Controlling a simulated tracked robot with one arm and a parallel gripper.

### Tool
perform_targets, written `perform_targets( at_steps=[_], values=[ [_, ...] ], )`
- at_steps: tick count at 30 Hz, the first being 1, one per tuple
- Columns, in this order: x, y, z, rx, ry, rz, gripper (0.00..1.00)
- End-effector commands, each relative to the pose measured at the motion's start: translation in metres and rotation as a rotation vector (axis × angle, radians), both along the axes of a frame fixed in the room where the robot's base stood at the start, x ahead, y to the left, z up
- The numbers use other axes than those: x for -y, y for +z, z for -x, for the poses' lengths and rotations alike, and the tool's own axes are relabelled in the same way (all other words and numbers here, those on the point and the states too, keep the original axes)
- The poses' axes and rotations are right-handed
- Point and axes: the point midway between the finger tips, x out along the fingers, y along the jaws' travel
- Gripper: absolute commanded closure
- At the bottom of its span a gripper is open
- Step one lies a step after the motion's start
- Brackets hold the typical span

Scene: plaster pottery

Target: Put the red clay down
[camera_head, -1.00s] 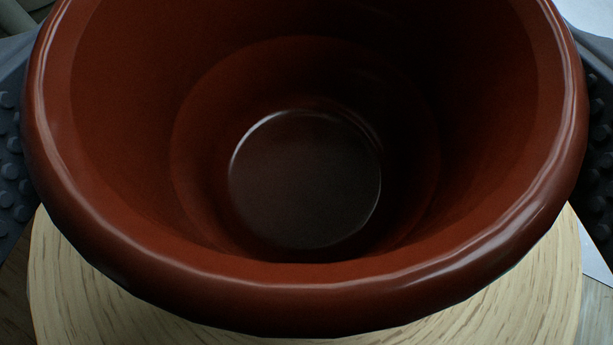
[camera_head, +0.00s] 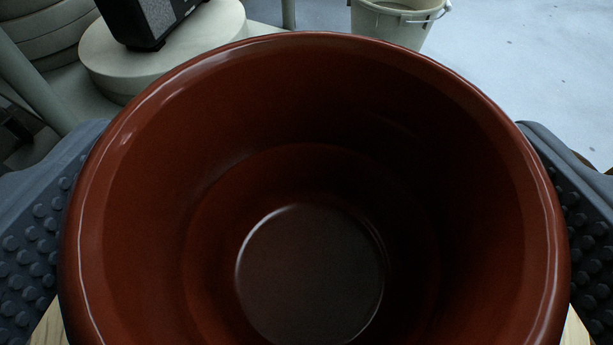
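The red clay is a glossy red-brown pot (camera_head: 325,165) with a thick round rim, open toward me, filling the middle of the view. Its inside is empty, with a dark round floor. My gripper (camera_head: 315,235) has one dark studded finger pad on the pot's left and one on its right. The pads sit against or just behind its outer sides and look shut on it. The contact faces are hidden by the pot. Small bits of a pale wooden surface (camera_head: 48,328) show below at both lower corners. Whether the pot's base rests on it is hidden.
Beyond the pot, a pale round stand (camera_head: 105,65) at upper left bears a dark boxy object (camera_head: 150,18). A whitish bucket (camera_head: 395,20) stands at the top right of centre. Pale floor (camera_head: 530,70) at upper right looks mostly clear.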

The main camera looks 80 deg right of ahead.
Motion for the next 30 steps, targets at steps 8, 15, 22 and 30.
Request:
perform_targets(
  at_steps=[8, 15, 22, 30],
  values=[
    [-0.010, 0.004, 0.002, -0.002, 0.003, -0.001, 0.00],
    [-0.052, 0.019, 0.010, -0.001, 0.005, -0.001, 0.00],
    [-0.090, 0.030, 0.021, -0.003, 0.003, 0.002, 0.00],
    [-0.110, 0.036, 0.026, -0.001, 0.000, 0.001, 0.00]
  ],
)
